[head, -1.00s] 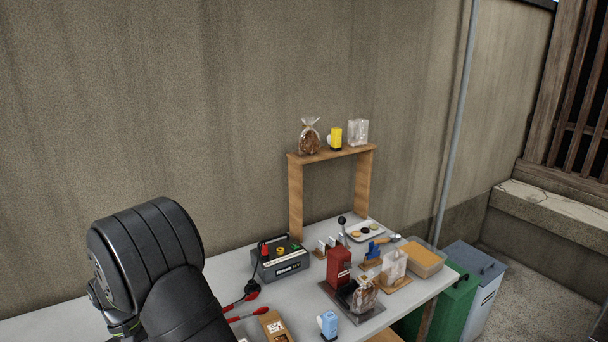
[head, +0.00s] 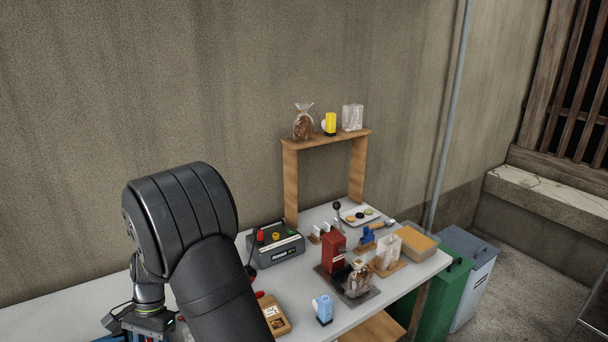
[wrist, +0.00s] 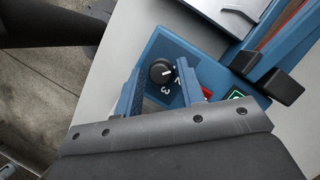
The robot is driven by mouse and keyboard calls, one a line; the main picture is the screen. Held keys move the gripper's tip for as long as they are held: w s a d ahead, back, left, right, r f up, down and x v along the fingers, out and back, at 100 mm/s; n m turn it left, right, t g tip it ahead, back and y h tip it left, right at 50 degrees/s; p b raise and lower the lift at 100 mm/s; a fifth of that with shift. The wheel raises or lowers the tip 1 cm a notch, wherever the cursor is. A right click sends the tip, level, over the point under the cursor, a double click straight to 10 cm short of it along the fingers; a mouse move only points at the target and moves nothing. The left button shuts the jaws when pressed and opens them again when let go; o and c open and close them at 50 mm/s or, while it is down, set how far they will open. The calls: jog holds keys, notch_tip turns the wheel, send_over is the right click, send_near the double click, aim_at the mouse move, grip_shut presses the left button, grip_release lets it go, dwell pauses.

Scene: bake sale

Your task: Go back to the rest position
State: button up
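My gripper (wrist: 159,66) shows in the wrist view with its two blue-grey fingers spread apart and nothing clasped between them. A black round knob (wrist: 160,71) with a white pointer mark shows between the fingertips. It sits on a blue panel (wrist: 163,45) with the numerals 2 and 3 beside it. I cannot tell how far above the knob the fingertips are. In the head view my dark arm covers the lower left, and the fingers cannot be made out there.
The white table (head: 300,323) holds a grey box with coloured buttons (head: 275,243), a red press (head: 333,252), a blue item (head: 322,309) and a plastic tub (head: 421,246). A wooden shelf (head: 325,137) stands behind. Green (head: 443,305) and grey (head: 484,262) bins stand right of the table.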

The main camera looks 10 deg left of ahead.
jog(key=m+y, duration=0.1)
jog(key=m, duration=0.3)
jog(key=shift+d+y, duration=0.1)
jog(key=shift+y, duration=0.3)
jog(key=o, duration=1.3)
jog(key=shift+o, duration=0.5)
jog(key=shift+w+r, duration=0.15)
jog(key=shift+r, duration=0.05)
jog(key=w+d+r+n+t+h, duration=0.2)
jog(key=w+d+r+n+t, duration=0.25)
jog(key=w+r+n, duration=0.55)
jog(key=f+n, duration=0.1)
jog(key=f, duration=0.2)
jog(key=s+f+n, duration=0.1)
jog(key=f, duration=0.2)
jog(key=d+f+n, duration=0.1)
jog(key=f, duration=0.2)
jog(key=shift+s+f, duration=0.1)
jog(key=shift+s, duration=0.1)
